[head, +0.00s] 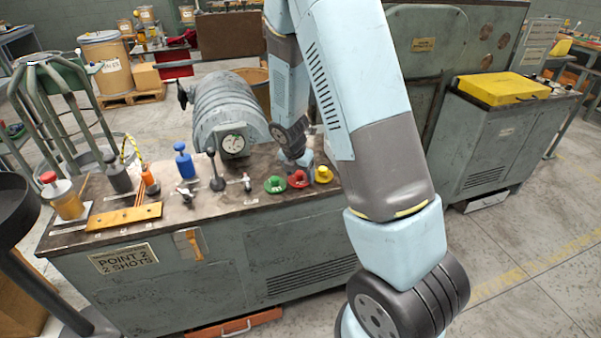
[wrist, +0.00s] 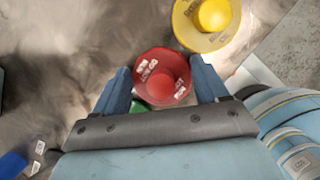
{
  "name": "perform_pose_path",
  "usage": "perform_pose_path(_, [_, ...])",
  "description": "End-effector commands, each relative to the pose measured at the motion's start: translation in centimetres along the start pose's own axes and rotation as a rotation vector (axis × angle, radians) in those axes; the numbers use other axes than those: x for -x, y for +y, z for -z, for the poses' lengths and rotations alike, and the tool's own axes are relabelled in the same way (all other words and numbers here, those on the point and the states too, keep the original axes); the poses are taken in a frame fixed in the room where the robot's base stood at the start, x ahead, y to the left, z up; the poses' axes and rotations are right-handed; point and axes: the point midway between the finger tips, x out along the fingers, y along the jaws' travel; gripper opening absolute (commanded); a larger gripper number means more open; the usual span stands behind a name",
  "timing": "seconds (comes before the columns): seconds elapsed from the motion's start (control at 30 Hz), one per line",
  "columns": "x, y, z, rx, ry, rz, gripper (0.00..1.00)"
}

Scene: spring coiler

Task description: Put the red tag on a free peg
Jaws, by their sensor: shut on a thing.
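The red tag (head: 298,179), a round hat-shaped disc with small labels, sits at the front right of the bench top between a green tag (head: 275,184) and a yellow tag (head: 323,174). My gripper (head: 302,168) reaches down at it from behind. In the wrist view the red tag (wrist: 162,75) lies between the two blue fingers of my gripper (wrist: 160,86), which is shut on it. The yellow tag (wrist: 210,18) is beyond to the right, and the green tag (wrist: 137,108) is mostly hidden. I cannot make out a free peg for certain.
A second cabinet with a yellow pad (head: 503,88) stands right. Floor is clear between them.

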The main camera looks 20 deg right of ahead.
Motion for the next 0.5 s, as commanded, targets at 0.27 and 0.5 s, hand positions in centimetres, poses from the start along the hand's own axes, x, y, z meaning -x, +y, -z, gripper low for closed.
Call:
perform_pose_path(0.27, [-0.20, 0.01, 0.08, 0.000, 0.000, 0.000, 0.80])
perform_pose_path(0.5, [-0.23, -0.06, 0.11, 0.000, 0.001, 0.002, 1.00])
